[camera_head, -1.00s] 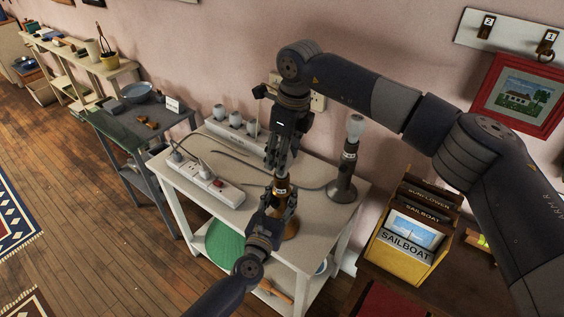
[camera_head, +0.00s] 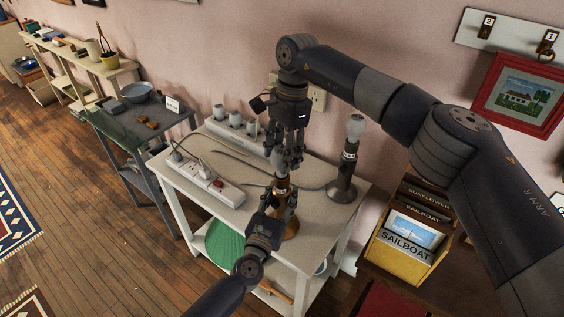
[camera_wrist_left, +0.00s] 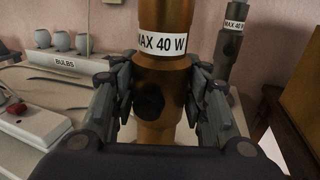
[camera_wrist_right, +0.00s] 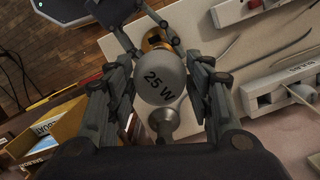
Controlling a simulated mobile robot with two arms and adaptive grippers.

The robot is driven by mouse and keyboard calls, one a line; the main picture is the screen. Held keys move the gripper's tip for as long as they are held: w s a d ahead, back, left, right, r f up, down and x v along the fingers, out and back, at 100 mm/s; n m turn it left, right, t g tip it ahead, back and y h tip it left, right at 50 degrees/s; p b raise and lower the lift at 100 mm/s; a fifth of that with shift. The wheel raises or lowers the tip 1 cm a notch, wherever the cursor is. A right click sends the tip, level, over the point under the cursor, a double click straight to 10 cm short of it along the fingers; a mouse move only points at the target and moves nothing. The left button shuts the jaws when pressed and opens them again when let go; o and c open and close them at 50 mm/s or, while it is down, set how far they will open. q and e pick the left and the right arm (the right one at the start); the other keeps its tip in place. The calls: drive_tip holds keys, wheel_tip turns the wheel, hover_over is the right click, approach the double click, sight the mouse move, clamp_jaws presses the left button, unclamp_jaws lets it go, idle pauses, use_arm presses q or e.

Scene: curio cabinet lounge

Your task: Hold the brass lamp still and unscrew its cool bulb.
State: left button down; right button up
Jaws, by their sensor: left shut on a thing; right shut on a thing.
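The brass lamp (camera_head: 290,229) stands upright on the white table. My left gripper (camera_head: 279,203) is shut on its stem, below the "MAX 40 W" label. The left wrist view shows the brass stem (camera_wrist_left: 160,75) between the fingers (camera_wrist_left: 163,100). My right gripper (camera_head: 286,160) is above the lamp, pointing down. In the right wrist view its fingers (camera_wrist_right: 161,85) are shut on a pale bulb (camera_wrist_right: 160,80) marked "25 W". Brass of the lamp (camera_wrist_right: 154,38) shows past the bulb. The bulb's base is hidden, so I cannot tell whether it still sits in the socket.
A grey lamp (camera_head: 342,188) with a bulb stands close at the right. A rack labelled "BULBS" (camera_wrist_left: 68,63) holds several bulbs behind. A white power strip (camera_head: 216,188) with a red switch lies left of the brass lamp. Cables cross the table.

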drive_tip(key=n, duration=0.4)
drive_tip(key=shift+a, duration=0.15)
drive_tip(key=n+h, duration=0.1)
drive_tip(key=n, duration=0.3)
drive_tip(key=shift+g, duration=0.4)
drive_tip(key=o, duration=1.3)
drive_tip(key=shift+s+d, duration=0.15)
drive_tip(key=shift+d, duration=0.05)
